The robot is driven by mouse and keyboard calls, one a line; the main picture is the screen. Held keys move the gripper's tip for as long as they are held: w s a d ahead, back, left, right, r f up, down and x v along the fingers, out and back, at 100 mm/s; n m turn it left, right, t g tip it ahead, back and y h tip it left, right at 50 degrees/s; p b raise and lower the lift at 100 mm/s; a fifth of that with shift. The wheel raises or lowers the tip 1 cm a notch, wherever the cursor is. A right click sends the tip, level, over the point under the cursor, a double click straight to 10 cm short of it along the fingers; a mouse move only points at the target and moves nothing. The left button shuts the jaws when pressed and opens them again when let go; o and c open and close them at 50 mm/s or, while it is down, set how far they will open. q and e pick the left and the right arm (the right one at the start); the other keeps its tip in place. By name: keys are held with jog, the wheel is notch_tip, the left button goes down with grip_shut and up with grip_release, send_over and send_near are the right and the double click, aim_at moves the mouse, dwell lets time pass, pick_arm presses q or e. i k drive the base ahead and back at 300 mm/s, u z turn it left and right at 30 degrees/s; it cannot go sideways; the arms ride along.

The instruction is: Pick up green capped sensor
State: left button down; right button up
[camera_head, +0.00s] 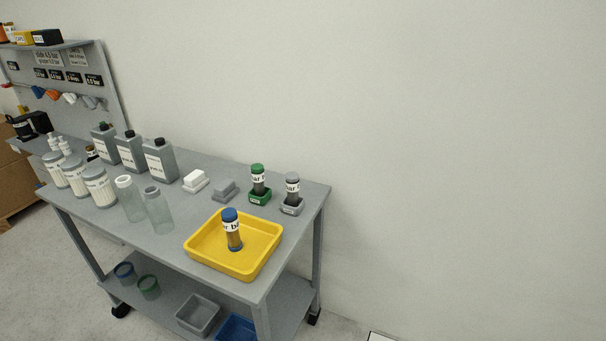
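The green capped sensor (258,180) stands upright in a small green holder (260,198) near the back right of the grey cart's top. It has a green cap, a white label and a dark lower body. A grey capped sensor (292,187) stands to its right in a grey holder (292,208). A blue capped sensor (232,229) stands in the yellow tray (262,262) in front of them. Neither of my grippers shows in the head view.
Grey bottles (159,161), white-labelled jars (99,187) and clear cylinders (158,211) crowd the cart's left side. A white block (196,181) and a grey block (224,191) lie left of the green holder. A bare wall (450,130) stands behind.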

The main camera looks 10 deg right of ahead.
aim_at(256, 169)
jog(key=i, duration=1)
jog(key=u, duration=0.85)
